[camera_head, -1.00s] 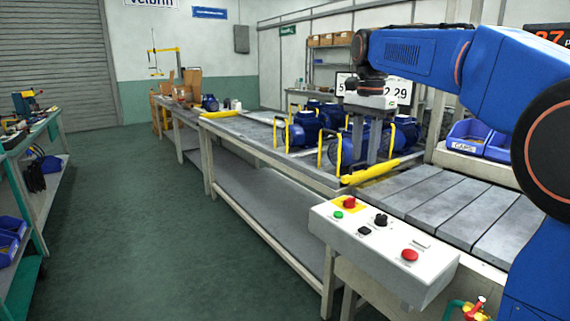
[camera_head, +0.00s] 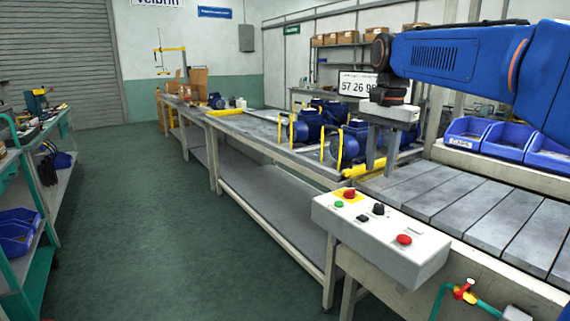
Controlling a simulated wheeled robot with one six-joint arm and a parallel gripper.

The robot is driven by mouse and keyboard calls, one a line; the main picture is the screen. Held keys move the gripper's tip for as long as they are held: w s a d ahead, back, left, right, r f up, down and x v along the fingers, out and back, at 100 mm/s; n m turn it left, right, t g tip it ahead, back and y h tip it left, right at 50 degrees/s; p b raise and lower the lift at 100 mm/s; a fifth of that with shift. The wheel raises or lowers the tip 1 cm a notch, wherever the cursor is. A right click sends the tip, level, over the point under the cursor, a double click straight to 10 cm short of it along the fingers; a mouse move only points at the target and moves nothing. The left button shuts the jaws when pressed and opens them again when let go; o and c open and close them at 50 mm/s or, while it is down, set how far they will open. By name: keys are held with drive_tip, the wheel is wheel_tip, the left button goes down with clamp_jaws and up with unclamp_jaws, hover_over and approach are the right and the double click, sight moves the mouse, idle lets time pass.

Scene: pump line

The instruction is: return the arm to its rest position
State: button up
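My blue arm (camera_head: 455,55) reaches in from the upper right, its upper link nearly level. My gripper (camera_head: 381,162) hangs from the arm's end, pointing down. Whether the fingertips touch anything below cannot be told.
A white control box (camera_head: 380,235) with red, green and black buttons stands in front of the grey slatted conveyor (camera_head: 470,205). Blue bins (camera_head: 505,140) sit behind it. A long workbench (camera_head: 270,140) runs back. A cart (camera_head: 30,190) stands left; the floor between is clear.

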drive_tip(key=s+d+f+n+t, duration=0.2)
drive_tip(key=s+f+n, duration=0.3)
drive_tip(key=s+f, duration=0.7)
drive_tip(key=s+d+f+n+t, duration=0.2)
drive_tip(key=s+d+f+n, duration=0.1)
drive_tip(key=s+f, duration=0.9)
drive_tip(key=s+n, duration=0.1)
drive_tip(key=s, duration=0.3)
drive_tip(key=shift+d+n, duration=0.25)
drive_tip(key=shift+n, duration=0.15)
drive_tip(key=shift+s+d, duration=0.1)
drive_tip(key=shift+s, duration=0.05)
